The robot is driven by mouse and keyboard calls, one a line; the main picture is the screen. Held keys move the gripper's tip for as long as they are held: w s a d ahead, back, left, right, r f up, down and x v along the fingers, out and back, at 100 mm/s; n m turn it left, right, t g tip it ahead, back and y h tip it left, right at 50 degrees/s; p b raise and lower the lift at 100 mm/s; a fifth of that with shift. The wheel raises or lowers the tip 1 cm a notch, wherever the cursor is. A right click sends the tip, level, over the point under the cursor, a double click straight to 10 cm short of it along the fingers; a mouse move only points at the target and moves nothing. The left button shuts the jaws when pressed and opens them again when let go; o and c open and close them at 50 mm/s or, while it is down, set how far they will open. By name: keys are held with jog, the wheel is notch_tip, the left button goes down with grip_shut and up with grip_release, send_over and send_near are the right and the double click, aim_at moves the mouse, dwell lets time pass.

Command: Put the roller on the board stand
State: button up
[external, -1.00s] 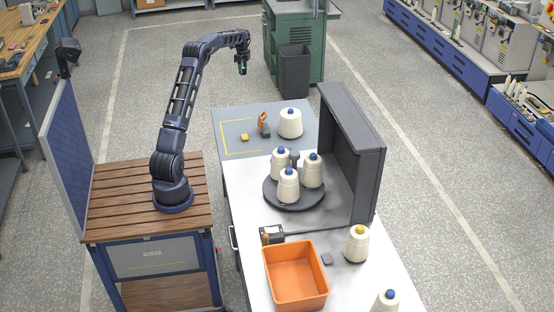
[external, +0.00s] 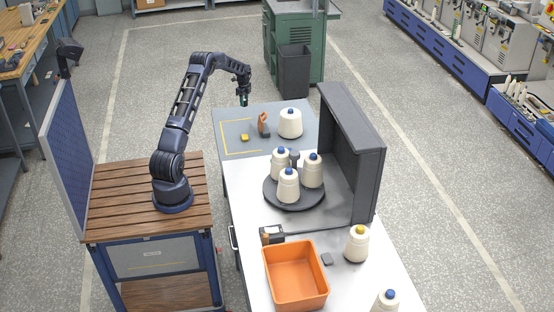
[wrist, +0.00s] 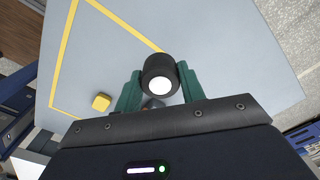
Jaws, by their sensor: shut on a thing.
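The roller (wrist: 160,70) is a short black cylinder with a white end face, held between the green fingers of my gripper (wrist: 158,92) in the wrist view. In the external view my gripper (external: 244,100) hangs above the far part of a blue-grey board (external: 228,118), which looks like the board stand, with a yellow line marked on it. The board fills most of the wrist view (wrist: 215,75), below the roller and apart from it. The roller is too small to make out in the external view.
On the board are a small yellow block (external: 244,137), an orange and dark tool (external: 264,123) and a white cone (external: 290,123). Nearer are a round dark tray (external: 294,205) of several bobbins, a tall grey panel (external: 350,150) and an orange bin (external: 296,275).

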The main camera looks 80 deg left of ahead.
aim_at(245, 118)
jog(key=shift+f, duration=4.6)
jog(key=shift+f, duration=0.15)
jog(key=o, duration=1)
notch_tip(245, 118, up, 12)
jog(key=shift+r, duration=0.15)
